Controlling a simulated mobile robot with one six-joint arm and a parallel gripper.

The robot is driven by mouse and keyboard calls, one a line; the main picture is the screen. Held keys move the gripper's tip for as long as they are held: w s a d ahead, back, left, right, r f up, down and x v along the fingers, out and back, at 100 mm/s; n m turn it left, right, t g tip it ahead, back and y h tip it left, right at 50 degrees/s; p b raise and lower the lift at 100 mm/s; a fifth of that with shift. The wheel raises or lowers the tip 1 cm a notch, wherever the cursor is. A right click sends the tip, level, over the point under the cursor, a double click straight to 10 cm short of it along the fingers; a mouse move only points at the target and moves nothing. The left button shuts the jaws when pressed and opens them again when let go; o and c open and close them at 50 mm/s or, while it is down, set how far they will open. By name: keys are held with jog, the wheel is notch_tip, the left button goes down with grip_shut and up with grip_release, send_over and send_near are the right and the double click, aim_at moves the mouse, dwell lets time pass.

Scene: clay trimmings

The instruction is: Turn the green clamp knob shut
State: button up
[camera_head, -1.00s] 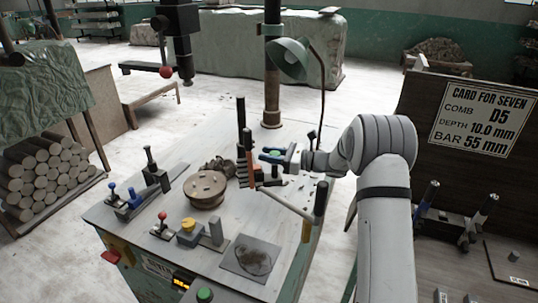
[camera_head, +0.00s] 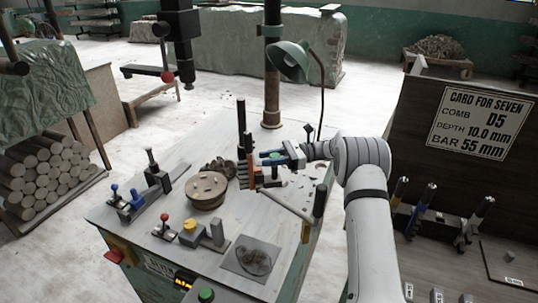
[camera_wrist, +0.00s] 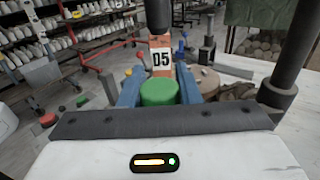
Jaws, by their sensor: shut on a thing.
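The green clamp knob (camera_wrist: 159,92) shows in the wrist view as a round green cap between the two blue fingers of my gripper (camera_wrist: 159,90). The fingers close on it from the left and right. An orange comb (camera_wrist: 160,62) with a D5 label stands upright just beyond the knob. In the head view, my gripper (camera_head: 272,158) reaches in from the right, beside the dark upright post and the orange comb (camera_head: 251,171).
A round brown wheel (camera_head: 207,190) sits on the bench (camera_head: 165,244), left of my gripper. Red and blue levers and a yellow knob (camera_head: 189,225) are nearer the front. A black-handled lever (camera_head: 319,200) stands close below my forearm. A green lamp (camera_head: 288,60) hangs behind.

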jog(key=shift+r+n+g+h+p, duration=0.45)
jog(key=shift+n+g+p, duration=0.55)
jog(key=shift+p, duration=1.55)
jog(key=g+p, duration=0.1)
jog(key=p, duration=0.3)
jog(key=shift+s+f+n+p, duration=0.1)
jog(key=shift+n+p, duration=0.2)
jog(key=shift+p, duration=0.05)
jog(key=shift+f+g+h+p, duration=0.2)
jog(key=shift+g+h+p, duration=0.25)
jog(key=shift+p, duration=0.5)
jog(key=o, duration=1)
jog(key=shift+f+g, duration=0.15)
jog(key=shift+g, duration=0.1)
